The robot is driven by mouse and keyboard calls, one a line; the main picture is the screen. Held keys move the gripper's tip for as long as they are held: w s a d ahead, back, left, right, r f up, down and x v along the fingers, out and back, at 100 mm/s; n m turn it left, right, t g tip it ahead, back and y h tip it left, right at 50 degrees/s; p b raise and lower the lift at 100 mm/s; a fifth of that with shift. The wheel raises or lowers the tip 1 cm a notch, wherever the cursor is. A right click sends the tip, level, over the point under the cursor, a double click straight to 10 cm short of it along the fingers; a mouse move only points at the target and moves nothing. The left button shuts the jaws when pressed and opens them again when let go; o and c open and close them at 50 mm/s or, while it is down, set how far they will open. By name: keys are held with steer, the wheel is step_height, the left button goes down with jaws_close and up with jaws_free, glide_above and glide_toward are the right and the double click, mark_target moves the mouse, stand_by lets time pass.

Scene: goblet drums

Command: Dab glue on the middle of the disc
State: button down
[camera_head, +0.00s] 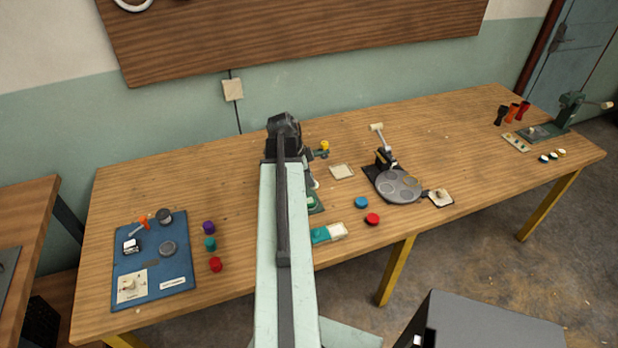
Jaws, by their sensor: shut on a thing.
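A grey disc (168,248) lies flat on the blue mat (180,270) at the left of the bench. A larger grey round plate (398,186) with round recesses stands right of centre, with a lever behind it. My gripper (288,148) is at the far end of my outstretched arm, over the middle of the bench. It is shut, but my arm hides its fingertips and the thing in them. It is well to the right of the mat's disc and left of the round plate. I cannot make out a glue container in the grip.
The mat also bears an orange-and-white item (145,221), a dark cylinder (165,215) and a card (133,284). Purple, teal and red caps (215,264) stand beside it. A green stand (315,203) is partly behind my arm. The bench between round plate and right-hand press (560,120) is mostly clear.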

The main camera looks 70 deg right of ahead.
steer(key=shift+f, duration=0.1)
step_height(320, 180, up, 3)
steer(key=p, duration=0.3)
stand_by(0.3)
